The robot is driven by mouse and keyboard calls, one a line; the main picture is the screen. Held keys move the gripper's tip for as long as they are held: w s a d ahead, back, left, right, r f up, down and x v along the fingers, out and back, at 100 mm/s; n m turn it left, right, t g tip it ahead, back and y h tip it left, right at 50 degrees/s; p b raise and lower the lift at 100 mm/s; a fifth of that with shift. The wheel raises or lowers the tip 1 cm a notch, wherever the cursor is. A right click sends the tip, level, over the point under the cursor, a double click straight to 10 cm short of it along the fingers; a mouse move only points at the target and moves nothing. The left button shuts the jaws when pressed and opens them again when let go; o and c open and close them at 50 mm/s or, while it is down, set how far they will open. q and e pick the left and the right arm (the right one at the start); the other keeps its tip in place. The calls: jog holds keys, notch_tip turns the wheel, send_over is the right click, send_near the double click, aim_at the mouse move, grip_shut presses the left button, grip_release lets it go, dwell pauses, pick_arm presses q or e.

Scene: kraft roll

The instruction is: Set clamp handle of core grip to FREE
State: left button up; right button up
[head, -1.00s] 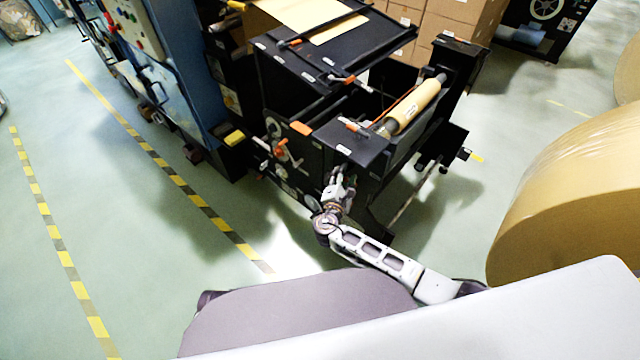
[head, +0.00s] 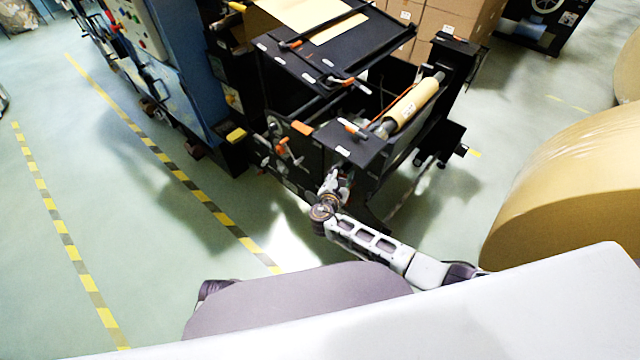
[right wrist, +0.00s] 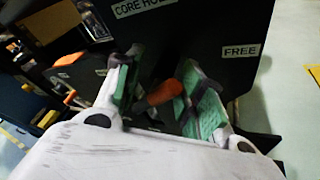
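In the right wrist view the clamp handle (right wrist: 161,92), an orange grip on a dark stem, lies between the two green-padded fingers of my right gripper (right wrist: 162,95). The fingers stand apart on either side of it. The handle's tip is close to the right pad; I cannot tell whether they touch. A black panel behind carries a white FREE label (right wrist: 241,51) at right and a partly cut-off CORE HOLD label (right wrist: 142,7) at upper left. In the head view my right gripper (head: 333,176) is at the near side of the black unwind stand (head: 358,150), hiding the handle. My left gripper is out of view.
A kraft core roll (head: 413,104) lies across the stand's top, beside other orange-tipped levers (head: 354,129). An orange hand crank (head: 284,147) is on the stand's left side. A large kraft roll (head: 570,190) stands at right. The floor at left is open.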

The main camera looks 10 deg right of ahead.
jog(key=shift+w+a+r+n+g+p, duration=0.2)
jog(key=shift+n+g+p, duration=0.15)
jog(key=shift+n+p, duration=0.25)
jog(key=shift+w+a+r+n+g+p, duration=0.15)
jog(key=shift+n+g+p, duration=0.2)
jog(key=shift+n+p, duration=0.25)
jog(key=shift+w+a+n+g+h+p, duration=0.15)
jog(key=shift+w+n+g+h+p, duration=0.25)
jog(key=shift+n+g, duration=0.3)
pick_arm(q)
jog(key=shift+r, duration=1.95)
pick_arm(e)
jog(key=shift+a+n+g, duration=0.2)
jog(key=shift+n+g, duration=0.1)
jog(key=shift+n, duration=0.2)
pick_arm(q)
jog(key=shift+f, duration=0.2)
pick_arm(e)
jog(key=v, duration=1.3)
jog(key=shift+s+a, duration=0.2)
jog(key=shift+s, duration=0.05)
